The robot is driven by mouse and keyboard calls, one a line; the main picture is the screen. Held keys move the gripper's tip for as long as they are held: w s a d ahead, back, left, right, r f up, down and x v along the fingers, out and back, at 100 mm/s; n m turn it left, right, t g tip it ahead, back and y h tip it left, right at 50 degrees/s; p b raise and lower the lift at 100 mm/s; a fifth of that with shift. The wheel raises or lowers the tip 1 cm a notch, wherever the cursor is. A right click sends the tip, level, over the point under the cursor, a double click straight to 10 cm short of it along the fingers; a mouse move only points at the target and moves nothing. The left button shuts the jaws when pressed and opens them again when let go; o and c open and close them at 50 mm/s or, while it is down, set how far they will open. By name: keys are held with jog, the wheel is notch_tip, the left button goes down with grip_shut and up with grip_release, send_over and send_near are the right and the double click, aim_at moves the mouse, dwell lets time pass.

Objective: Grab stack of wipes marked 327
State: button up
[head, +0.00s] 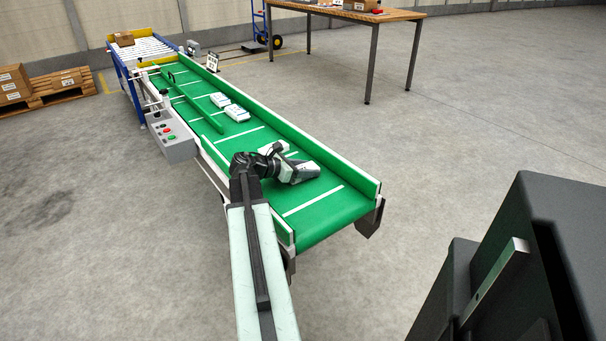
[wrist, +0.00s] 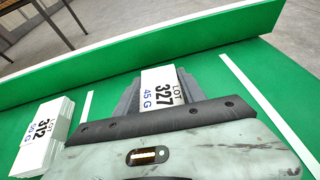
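The stack of wipes marked 327 (wrist: 162,88) is white, with "LOT 327" in black and "45 G" in blue. In the wrist view it sits between the two dark fingers of my gripper (wrist: 158,80), with no green belt showing between it and either finger. The fingers look shut on its sides. In the head view my gripper (head: 308,172) is low over the near end of the green belt (head: 335,207) and hides this stack. Whether the stack touches the belt cannot be told.
A white stack marked 312 (wrist: 42,138) stands just left of my gripper. Two more white stacks (head: 236,113) lie farther up the belt. A green side wall (wrist: 150,55) runs beyond the fingers. A grey control box (head: 172,138) is on the belt's left side.

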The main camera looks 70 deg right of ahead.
aim_at(307, 167)
jog(key=shift+c, duration=0.9)
notch_tip(307, 167, up, 10)
jog(key=p, duration=1)
jog(key=shift+r, duration=0.15)
